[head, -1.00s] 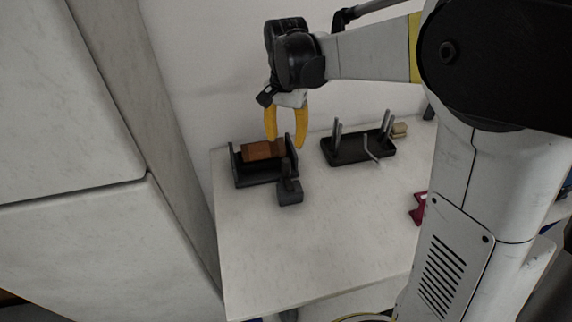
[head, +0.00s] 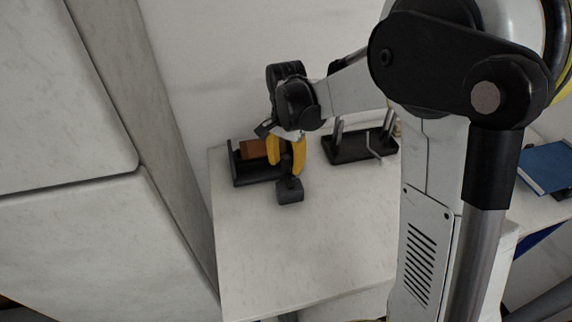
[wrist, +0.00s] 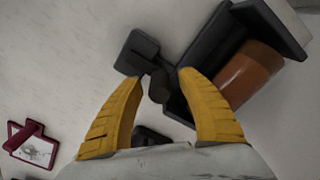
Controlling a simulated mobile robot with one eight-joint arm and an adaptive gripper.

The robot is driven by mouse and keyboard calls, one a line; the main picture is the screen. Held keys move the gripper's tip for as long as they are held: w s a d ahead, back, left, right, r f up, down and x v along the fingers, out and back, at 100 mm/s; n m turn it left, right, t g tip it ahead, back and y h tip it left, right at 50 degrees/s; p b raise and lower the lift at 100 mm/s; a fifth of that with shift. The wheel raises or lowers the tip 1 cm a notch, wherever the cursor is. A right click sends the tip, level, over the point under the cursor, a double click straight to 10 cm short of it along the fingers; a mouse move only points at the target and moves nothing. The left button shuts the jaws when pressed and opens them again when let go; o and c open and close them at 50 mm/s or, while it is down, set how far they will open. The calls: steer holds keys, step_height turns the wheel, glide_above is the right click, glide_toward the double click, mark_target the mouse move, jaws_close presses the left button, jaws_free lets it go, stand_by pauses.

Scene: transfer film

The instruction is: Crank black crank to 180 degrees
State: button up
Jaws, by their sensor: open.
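The black crank (head: 290,190) sticks out from the front right of a dark stand (head: 258,178) that carries a brown roll (head: 253,150). My gripper (head: 285,167), with two yellow fingers, is open and points down over the crank side of the stand. In the wrist view the crank's dark block (wrist: 138,52) lies just beyond the fingertips. A short dark cylinder (wrist: 159,88) shows between the open fingers (wrist: 160,78); I cannot tell whether either finger touches it. The brown roll (wrist: 247,75) is right of the right finger. The fingers partly hide the stand in the head view.
A second black stand (head: 345,152) with grey posts is close right of my gripper. A dark red framed item (wrist: 32,145) lies at the wrist view's left. The white table (head: 270,250) is clear in front. A tall pale cabinet (head: 60,220) stands left.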

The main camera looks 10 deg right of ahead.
jaws_close()
steer(key=shift+a, duration=0.1)
steer(key=n, duration=0.1)
steer(key=a+n, duration=0.1)
steer(key=n, duration=0.2)
steer(key=shift+s+a+n+p, duration=0.2)
steer(key=shift+a+n+p, duration=0.15)
steer(key=shift+n, duration=0.05)
steer(key=n, duration=0.2)
steer(key=s+a+n, duration=0.1)
steer(key=n, duration=0.1)
steer(key=shift+a, duration=0.2)
steer(key=n, duration=0.1)
steer(key=s+n, duration=0.1)
steer(key=n, duration=0.1)
steer(key=a+n, duration=0.1)
steer(key=n, duration=0.1)
steer(key=shift+s+p, duration=0.25)
steer(key=shift+p, duration=0.1)
steer(key=shift+s+a+n, duration=0.1)
steer(key=shift+s+n, duration=0.3)
steer(key=shift+n, duration=0.65)
steer(key=shift+s+a+n, duration=0.1)
steer(key=shift+s+n, duration=0.3)
steer(key=shift+n, duration=0.65)
